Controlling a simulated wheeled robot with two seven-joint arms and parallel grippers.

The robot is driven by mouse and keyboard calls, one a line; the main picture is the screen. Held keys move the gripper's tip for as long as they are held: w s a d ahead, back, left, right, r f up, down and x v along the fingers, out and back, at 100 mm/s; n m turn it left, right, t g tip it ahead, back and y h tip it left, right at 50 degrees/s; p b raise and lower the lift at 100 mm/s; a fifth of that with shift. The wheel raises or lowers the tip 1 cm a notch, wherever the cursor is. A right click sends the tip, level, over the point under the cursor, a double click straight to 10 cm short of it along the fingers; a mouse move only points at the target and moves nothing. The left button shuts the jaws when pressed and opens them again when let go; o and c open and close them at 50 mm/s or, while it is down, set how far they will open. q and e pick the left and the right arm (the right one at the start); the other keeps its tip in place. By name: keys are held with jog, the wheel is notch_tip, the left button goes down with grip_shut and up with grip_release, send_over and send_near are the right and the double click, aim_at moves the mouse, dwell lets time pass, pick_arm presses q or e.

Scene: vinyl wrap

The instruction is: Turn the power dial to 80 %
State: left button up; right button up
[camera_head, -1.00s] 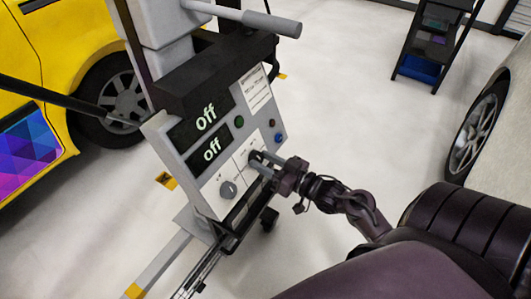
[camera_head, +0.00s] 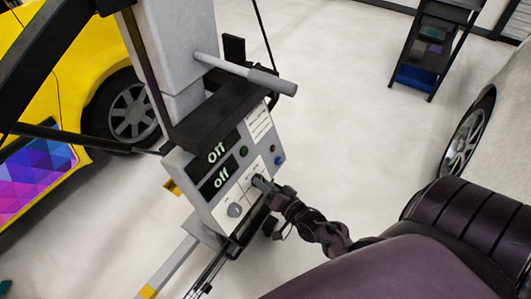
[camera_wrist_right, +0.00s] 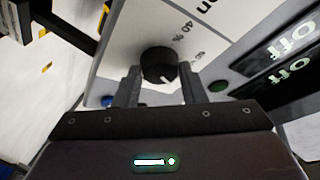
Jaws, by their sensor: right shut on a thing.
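The control panel (camera_head: 245,160) of a grey machine has two displays, both reading "off". My right gripper (camera_head: 263,185) is at the upper right of its two dials and mostly hides that dial in the head view. In the right wrist view, the black power dial (camera_wrist_right: 157,62) sits between the two fingers of the right gripper (camera_wrist_right: 160,88), which is shut on it. Percent marks reading 40 % and 60 show beside the dial, and a white mark shows on its lower edge. My left gripper is not in view.
A second, grey dial (camera_head: 234,210) sits lower left on the panel. Green, red and blue buttons line its right side. A grey handle (camera_head: 245,73) sticks out above. A yellow car (camera_head: 50,110) stands at left, a dark shelf cart (camera_head: 432,45) at back right.

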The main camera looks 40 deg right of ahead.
jog(key=shift+r+m+h+p, duration=0.1)
jog(key=shift+m+h+p, duration=0.2)
jog(key=shift+m+p, duration=0.25)
jog(key=o, duration=1)
jog(key=s, duration=0.7)
jog(key=shift+s+d+r+b, duration=0.35)
jog(key=shift+r+b, duration=0.05)
jog(key=shift+b, duration=0.05)
